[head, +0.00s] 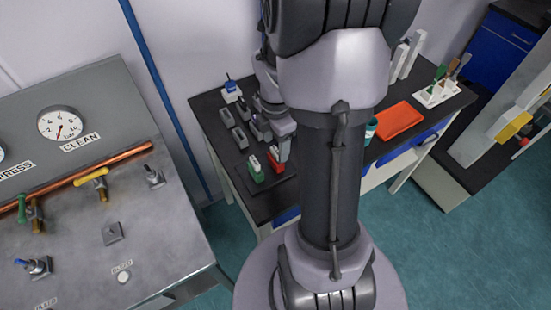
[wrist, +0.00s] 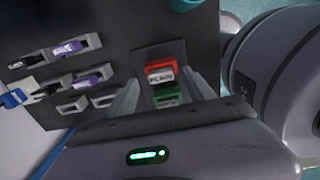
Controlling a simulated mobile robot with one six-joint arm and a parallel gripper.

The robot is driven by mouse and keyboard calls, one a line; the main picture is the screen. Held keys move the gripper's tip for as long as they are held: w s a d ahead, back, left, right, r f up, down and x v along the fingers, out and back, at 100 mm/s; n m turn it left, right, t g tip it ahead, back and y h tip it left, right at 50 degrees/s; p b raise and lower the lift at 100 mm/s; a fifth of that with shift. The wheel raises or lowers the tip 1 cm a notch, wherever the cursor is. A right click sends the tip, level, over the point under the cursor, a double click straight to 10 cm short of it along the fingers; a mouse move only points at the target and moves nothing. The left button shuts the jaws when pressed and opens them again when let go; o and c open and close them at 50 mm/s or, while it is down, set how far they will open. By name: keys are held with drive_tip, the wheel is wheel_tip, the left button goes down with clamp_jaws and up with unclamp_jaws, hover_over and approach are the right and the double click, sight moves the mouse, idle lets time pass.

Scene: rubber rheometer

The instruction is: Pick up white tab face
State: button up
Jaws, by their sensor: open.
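A red block (wrist: 178,68) with a white tab face (wrist: 160,75) lettered PLAIN stands upright on a dark pad in the wrist view. A green block (wrist: 167,94) with a pale face stands beside it, nearer my gripper. My gripper (wrist: 163,92) is open and empty, with one finger on each side of the blocks' line. In the head view the red block (head: 275,164) and green block (head: 256,171) sit at the bench's front left. My gripper (head: 281,146) is just above the red block, and my arm hides part of the bench.
A blue-topped white block (head: 231,90) stands at the back left. An orange tray (head: 399,119) and a teal cup (head: 370,129) are to the right.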

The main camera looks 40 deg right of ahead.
sight(275, 150)
wheel_tip(275, 150, down, 3)
drive_tip(key=shift+s+f+b, duration=0.1)
drive_tip(key=shift+f+b, duration=0.05)
drive_tip(key=shift+b, duration=0.4)
drive_tip(key=shift+c, duration=0.2)
clamp_jaws()
drive_tip(key=shift+r, duration=0.25)
